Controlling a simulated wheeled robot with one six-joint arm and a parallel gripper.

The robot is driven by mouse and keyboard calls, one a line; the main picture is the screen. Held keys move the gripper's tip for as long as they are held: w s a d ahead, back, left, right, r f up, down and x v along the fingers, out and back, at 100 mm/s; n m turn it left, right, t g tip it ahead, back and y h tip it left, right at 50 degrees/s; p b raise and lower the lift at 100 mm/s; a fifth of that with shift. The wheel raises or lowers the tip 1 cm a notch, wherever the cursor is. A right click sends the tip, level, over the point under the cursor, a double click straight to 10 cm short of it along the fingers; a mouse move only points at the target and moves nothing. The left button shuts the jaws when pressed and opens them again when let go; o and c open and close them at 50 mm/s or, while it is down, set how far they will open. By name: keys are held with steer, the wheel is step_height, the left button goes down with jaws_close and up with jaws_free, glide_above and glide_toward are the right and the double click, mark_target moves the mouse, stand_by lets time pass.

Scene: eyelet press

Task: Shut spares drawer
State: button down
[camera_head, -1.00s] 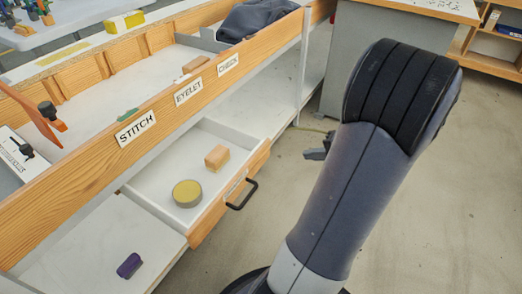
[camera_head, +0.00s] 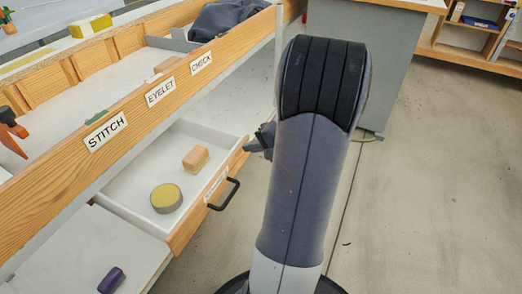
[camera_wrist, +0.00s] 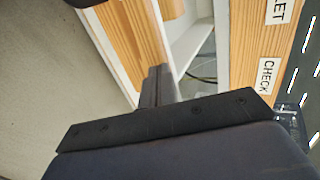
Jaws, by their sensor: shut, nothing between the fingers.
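The spares drawer (camera_head: 190,240) stands pulled out below the bench rail, with a wooden front and a black handle (camera_head: 226,194). Inside it are a round yellow-topped tin (camera_head: 166,198) and a small wooden block (camera_head: 196,159). My gripper (camera_head: 262,138) is shut and empty, close to the far right end of the drawer front; I cannot tell whether it touches. In the wrist view the shut fingers (camera_wrist: 156,86) show beside a wooden front (camera_wrist: 132,38), with part of the handle at the top edge (camera_wrist: 88,2). My arm hides some floor and bench behind it.
The bench rail carries STITCH, EYELET and CHECK labels (camera_head: 201,63). A purple object (camera_head: 111,280) lies on the white surface left of the drawer. A grey cabinet (camera_head: 365,70) stands behind my arm. The floor (camera_head: 430,200) to the right is clear.

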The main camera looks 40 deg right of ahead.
steer(key=shift+w, duration=0.15)
steer(key=w+a+b, duration=0.1)
steer(key=w+a, duration=0.1)
steer(key=w, duration=0.5)
steer(key=w+a+b, duration=0.1)
steer(key=w+a, duration=0.2)
steer(key=w, duration=0.4)
steer(key=w+a+b, duration=0.2)
steer(key=w, duration=0.5)
steer(key=shift+a, duration=0.35)
steer(key=shift+s, duration=0.15)
